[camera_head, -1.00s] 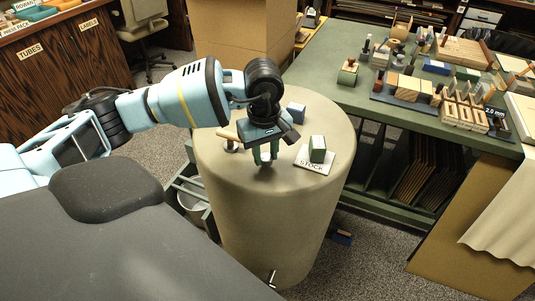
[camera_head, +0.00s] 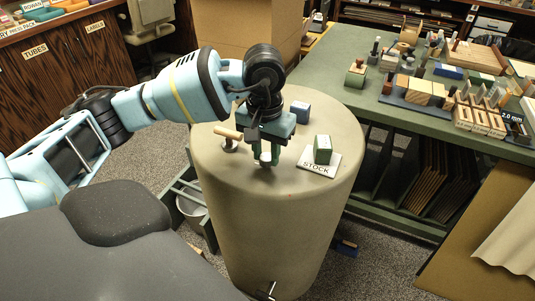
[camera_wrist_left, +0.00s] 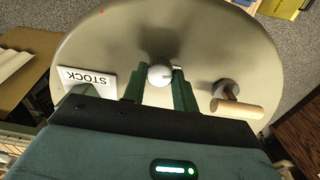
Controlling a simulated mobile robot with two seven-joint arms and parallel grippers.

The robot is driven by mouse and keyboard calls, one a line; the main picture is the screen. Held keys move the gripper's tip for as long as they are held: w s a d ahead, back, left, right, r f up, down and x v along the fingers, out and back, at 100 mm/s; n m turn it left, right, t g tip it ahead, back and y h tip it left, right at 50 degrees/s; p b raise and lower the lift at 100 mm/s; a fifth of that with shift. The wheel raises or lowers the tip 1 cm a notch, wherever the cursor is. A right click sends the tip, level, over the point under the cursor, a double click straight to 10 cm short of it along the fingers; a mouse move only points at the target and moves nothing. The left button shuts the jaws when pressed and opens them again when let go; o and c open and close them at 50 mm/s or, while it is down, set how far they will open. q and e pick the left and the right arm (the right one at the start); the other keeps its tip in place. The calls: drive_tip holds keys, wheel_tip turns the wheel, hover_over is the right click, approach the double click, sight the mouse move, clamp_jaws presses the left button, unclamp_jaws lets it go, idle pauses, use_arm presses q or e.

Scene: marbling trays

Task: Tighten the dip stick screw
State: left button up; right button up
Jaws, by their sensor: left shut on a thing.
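A small pale round knob (camera_wrist_left: 158,75), which looks like the dip stick screw, stands on the flat top of a big beige drum (camera_head: 335,125). My left gripper (camera_head: 265,158) points down over the drum top, its two green fingers on either side of the knob. In the left wrist view the same gripper (camera_wrist_left: 160,84) is shut on the knob, with a finger at each side. The knob's lower part and any thread are hidden. My right gripper is not in view.
On the drum top, a wooden-handled tool (camera_head: 228,134) stands left of the gripper. A white STOCK card (camera_head: 318,166) with a green-and-white block (camera_head: 322,149) lies to the right, and a blue-grey block (camera_head: 300,111) behind. A green workbench (camera_head: 345,55) with many tools stands beyond.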

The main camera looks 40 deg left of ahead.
sight(266, 156)
use_arm(q)
drive_tip(key=shift+m, duration=0.6)
drive_tip(key=shift+b, duration=0.3)
drive_tip(key=o, duration=1)
drive_tip(key=shift+c, duration=0.2)
drive_tip(key=shift+a+r, duration=0.1)
drive_tip(key=shift+r, duration=3.85)
